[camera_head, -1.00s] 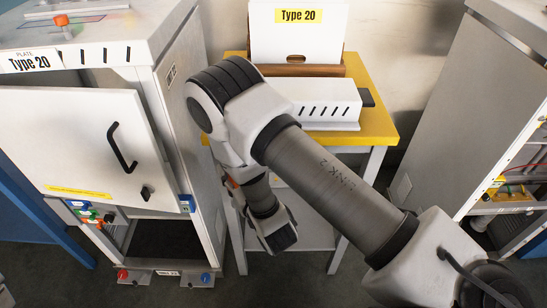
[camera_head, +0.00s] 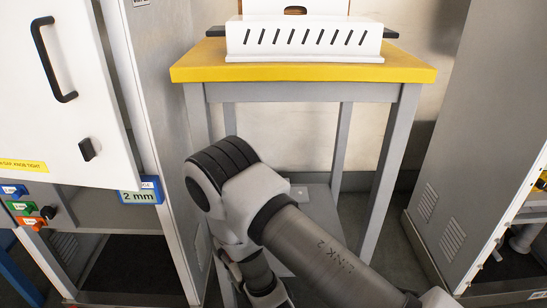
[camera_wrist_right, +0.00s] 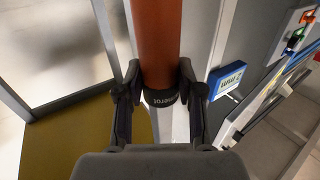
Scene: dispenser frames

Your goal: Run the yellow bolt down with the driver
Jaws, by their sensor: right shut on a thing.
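In the right wrist view my right gripper (camera_wrist_right: 160,84) is shut on an orange-brown cylinder (camera_wrist_right: 156,35) with a black collar, which looks like the driver. The cylinder runs out through the top of that view, so its far end is hidden. In the head view only my right arm shows, at the lower middle, in front of the table; its gripper is out of sight. I cannot make out a yellow bolt in either current view. My left gripper is in neither view.
A yellow-topped table (camera_head: 300,71) carries a white slotted box (camera_head: 304,40). At left stands a cabinet with a white door (camera_head: 60,110), black handle (camera_head: 53,60) and blue "2 mm" tag (camera_head: 140,196). A grey cabinet (camera_head: 465,170) stands at right.

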